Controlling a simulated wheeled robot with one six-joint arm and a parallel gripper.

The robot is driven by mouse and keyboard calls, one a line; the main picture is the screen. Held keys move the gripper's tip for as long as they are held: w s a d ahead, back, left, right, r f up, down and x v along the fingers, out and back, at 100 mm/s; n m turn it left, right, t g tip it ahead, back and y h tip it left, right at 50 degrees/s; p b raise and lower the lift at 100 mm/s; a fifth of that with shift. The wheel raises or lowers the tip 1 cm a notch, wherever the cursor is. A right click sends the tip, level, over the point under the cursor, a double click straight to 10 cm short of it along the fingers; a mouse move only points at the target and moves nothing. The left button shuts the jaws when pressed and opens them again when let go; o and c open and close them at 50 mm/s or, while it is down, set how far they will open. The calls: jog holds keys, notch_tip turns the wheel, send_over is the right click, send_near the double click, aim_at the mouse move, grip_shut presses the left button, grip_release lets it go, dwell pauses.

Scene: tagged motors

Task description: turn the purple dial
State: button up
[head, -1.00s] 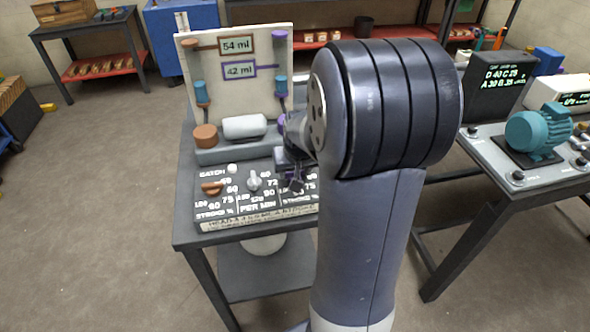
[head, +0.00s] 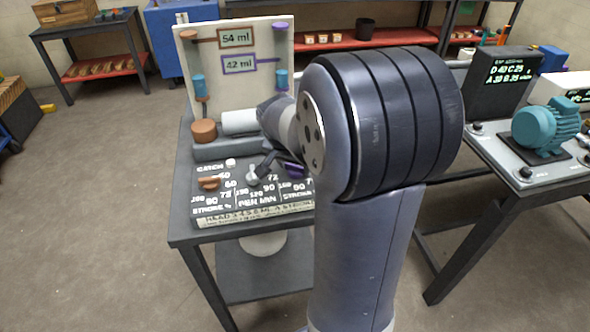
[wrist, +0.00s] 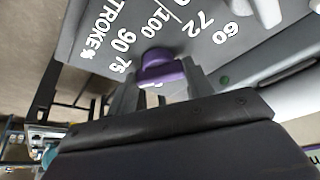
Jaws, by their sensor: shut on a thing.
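The purple dial (wrist: 162,67) sits on the dark control panel, with its bar handle between my two fingertips in the wrist view. My gripper (wrist: 162,82) is shut on it, one finger on each side. In the head view the purple dial (head: 295,171) shows only partly beside my arm. My gripper (head: 276,165) is low over the panel there, its fingertips hard to make out. White numbers and the word STROKE % are printed around the dial. The purple-framed display (head: 239,65) reads 42 ml.
A silver dial (head: 252,178) and an orange dial (head: 209,183) are to the left on the same panel. A white cylinder (head: 240,122) and an upright board (head: 205,50) stand behind. A teal motor (head: 548,122) is on the right bench.

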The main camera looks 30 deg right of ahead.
jog(key=shift+m+g+h+b, duration=0.3)
jog(key=shift+m+b, duration=0.3)
jog(key=shift+m, duration=0.5)
jog(key=o, duration=1)
jog(key=v, duration=1)
jog(key=shift+a+r+p, duration=0.15)
jog(key=shift+r+p, duration=0.2)
jog(key=shift+r, duration=0.05)
